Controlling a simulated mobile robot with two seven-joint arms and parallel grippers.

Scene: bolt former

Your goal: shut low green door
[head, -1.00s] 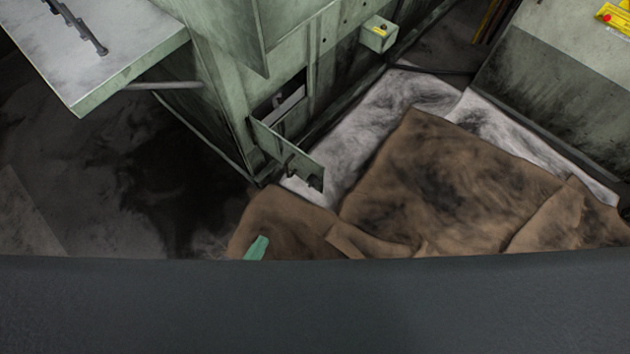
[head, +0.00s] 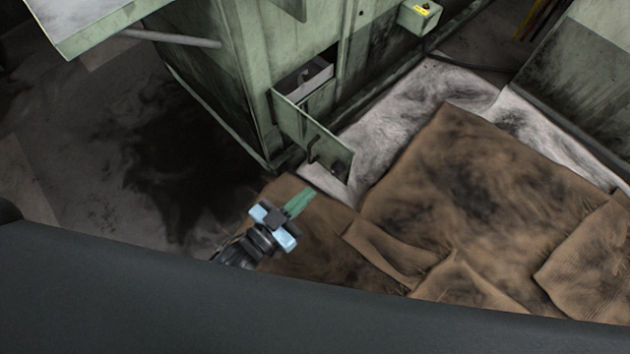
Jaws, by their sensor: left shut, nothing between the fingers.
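The low green door (head: 312,138) stands open, swung out from the lower part of the green machine (head: 210,75). A dark handle shows on its face, toward its free end. Behind it is an opening (head: 305,80) with a pale part inside. My left gripper (head: 302,200) has green fingers that are shut and empty. It is in front of the door, below its free end in the picture, and appears apart from it. My right gripper is not in view.
Crumpled brown cloth or cardboard (head: 470,190) covers the floor on the right, over a whitish sheet (head: 400,110). A green table (head: 95,20) juts out at upper left. A small box (head: 420,16) with a yellow label is on the machine. Dark stained floor lies left.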

